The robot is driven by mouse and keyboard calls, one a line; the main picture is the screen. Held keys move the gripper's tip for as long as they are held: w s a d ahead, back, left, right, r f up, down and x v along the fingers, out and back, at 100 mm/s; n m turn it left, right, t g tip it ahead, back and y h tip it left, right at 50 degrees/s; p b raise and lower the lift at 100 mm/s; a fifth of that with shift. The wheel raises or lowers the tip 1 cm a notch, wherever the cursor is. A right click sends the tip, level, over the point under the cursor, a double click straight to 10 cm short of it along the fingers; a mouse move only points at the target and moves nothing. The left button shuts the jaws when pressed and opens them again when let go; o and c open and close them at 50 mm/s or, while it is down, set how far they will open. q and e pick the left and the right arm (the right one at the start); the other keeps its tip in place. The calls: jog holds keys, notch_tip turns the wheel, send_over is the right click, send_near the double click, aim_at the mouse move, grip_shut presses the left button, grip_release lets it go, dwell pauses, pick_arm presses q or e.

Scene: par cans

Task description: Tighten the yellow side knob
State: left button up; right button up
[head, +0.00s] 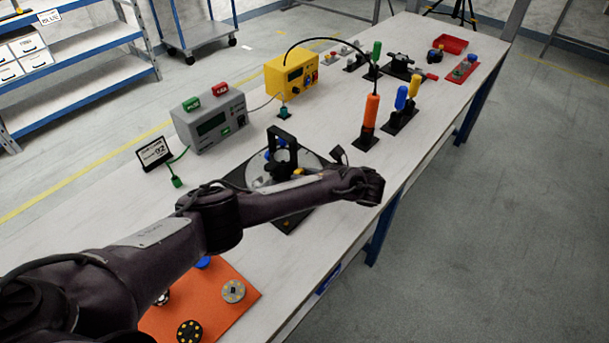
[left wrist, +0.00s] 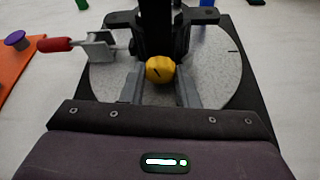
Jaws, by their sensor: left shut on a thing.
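The yellow side knob (left wrist: 160,69) shows in the left wrist view, in front of a black upright bracket (left wrist: 150,30). It is round with a dark mark on its face. My left gripper (left wrist: 160,84) has its two grey fingers on either side of the knob and is shut on it. In the head view the black bracket (head: 281,139) stands on a grey disc on a black base (head: 290,222). My left arm partly hides the disc there, and only a bit of yellow (head: 298,172) shows by the arm. My right gripper is not in view.
A red-handled clamp (left wrist: 55,44) is left of the bracket. A grey meter box (head: 209,122) and a yellow box (head: 291,74) stand behind. Orange (head: 371,109), blue and yellow handles stand farther right. An orange mat (head: 241,308) lies near the front.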

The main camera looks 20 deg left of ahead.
pick_arm(q)
jog(key=shift+w+d+m+g+b, duration=0.1)
jog(key=shift+m+g+b, duration=0.2)
jog(key=shift+m, duration=0.4)
jog(key=o, duration=1)
jog(key=shift+d, duration=0.15)
jog(key=v, duration=0.6)
jog(key=shift+d+r, duration=0.1)
jog(key=shift+d, duration=0.15)
jog(key=shift+d+r, duration=0.15)
jog(key=shift+d, duration=0.35)
